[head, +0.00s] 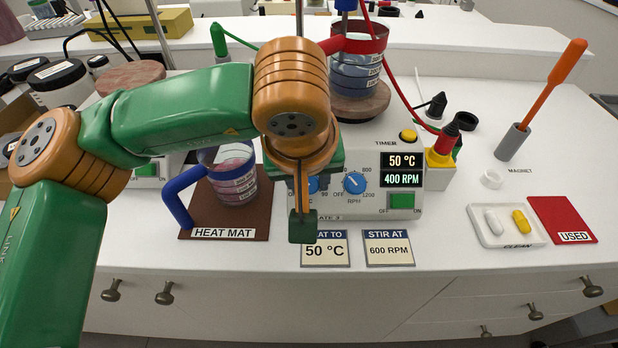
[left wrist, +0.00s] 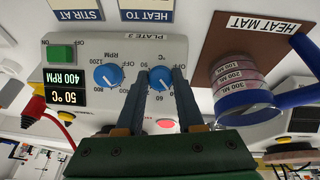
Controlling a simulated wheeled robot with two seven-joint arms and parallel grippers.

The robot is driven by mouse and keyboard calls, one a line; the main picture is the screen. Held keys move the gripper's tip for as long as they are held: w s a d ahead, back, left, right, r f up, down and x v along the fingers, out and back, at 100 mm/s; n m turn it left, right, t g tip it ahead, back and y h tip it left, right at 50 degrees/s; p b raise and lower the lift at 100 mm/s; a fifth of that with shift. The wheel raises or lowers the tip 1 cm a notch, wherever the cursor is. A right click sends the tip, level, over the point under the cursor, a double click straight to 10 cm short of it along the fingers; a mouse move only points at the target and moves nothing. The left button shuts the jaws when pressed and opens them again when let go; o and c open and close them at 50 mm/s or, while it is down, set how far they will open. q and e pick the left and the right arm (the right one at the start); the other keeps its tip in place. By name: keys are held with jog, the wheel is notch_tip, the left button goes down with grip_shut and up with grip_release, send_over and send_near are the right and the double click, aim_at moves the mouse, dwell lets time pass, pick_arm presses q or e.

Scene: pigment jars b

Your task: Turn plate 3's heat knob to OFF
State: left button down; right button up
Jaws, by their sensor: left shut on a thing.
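Plate 3 (head: 345,208) is a white hot plate with two blue knobs on its front. Its heat knob, marked °C, is mostly behind my left gripper in the head view; it shows in the left wrist view (left wrist: 161,78). There my left gripper (left wrist: 164,74) has one finger on each side of this knob and is shut on it. The knob's exact pointer setting is hard to read. The RPM knob (head: 355,183) is beside it, untouched. The display (head: 402,171) reads 50 °C and 400 RPM. My right gripper is not in view.
A beaker with a blue handle (head: 178,200) stands on the brown heat mat (head: 187,222) left of plate 3. Another beaker (head: 356,75) sits on top of plate 3. Cards reading 50 °C (head: 325,250) and 600 RPM (head: 389,249) lie in front. A stir-bar tray (head: 500,237) is at right.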

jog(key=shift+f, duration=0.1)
pick_arm(q)
jog(key=shift+f+n+h+b, duration=0.3)
jog(key=shift+n+b, duration=0.2)
jog(key=shift+b, duration=0.5)
jog(key=n+t+h+b, duration=0.1)
jog(key=n+b, duration=0.2)
jog(key=b, duration=0.2)
jog(key=n+t+h+b, duration=0.1)
jog(key=n+b, duration=0.3)
jog(key=b, duration=0.1)
jog(key=n+t+h+b, duration=0.1)
jog(key=n+b, duration=0.3)
jog(key=shift+s+a+f+h+b, duration=0.2)
jog(key=shift+a+h+b, duration=0.1)
jog(key=shift+b, duration=0.1)
jog(key=shift+r+n+t+b, duration=0.1)
jog(key=shift+n+t+b, duration=0.2)
jog(key=shift+n+b, duration=0.4)
jog(key=shift+n, duration=0.5)
jog(key=shift+r+n+t+b, duration=0.15)
jog(key=shift+n+t+b, duration=0.15)
jog(key=shift+b, duration=0.15)
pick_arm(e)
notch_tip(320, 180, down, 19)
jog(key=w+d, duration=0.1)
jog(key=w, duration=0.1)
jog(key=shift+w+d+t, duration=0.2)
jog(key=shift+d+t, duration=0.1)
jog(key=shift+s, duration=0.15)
